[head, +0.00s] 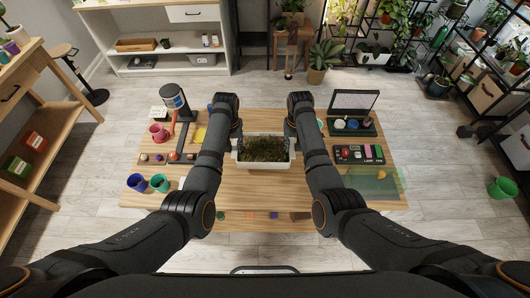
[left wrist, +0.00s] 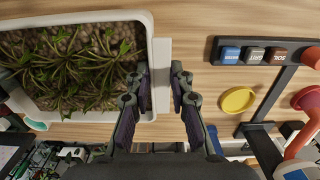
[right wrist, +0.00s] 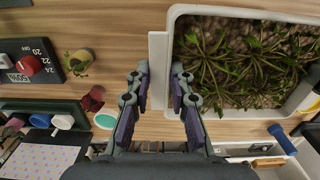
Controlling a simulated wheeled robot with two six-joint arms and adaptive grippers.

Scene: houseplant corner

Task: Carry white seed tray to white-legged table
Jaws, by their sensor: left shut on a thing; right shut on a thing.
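The white seed tray (head: 263,165), full of leafy green plants, is at the middle of the wooden table (head: 250,190). I cannot tell whether it rests on the top or is just above it. My left gripper (left wrist: 160,88) is shut on the tray's left end flange (left wrist: 161,62). My right gripper (right wrist: 160,82) is shut on the flange at the tray's right end (right wrist: 157,60). In the head view my forearms hide most of both grippers. This table's legs are hidden, so I cannot tell their colour.
Green and blue cups (head: 148,183), a red pot (head: 158,132) and a holder stand (head: 174,100) are at the table's left. A dark case with a raised lid (head: 352,110) and a control box (head: 358,154) are at its right. Pale floor (head: 435,190) is open to the right.

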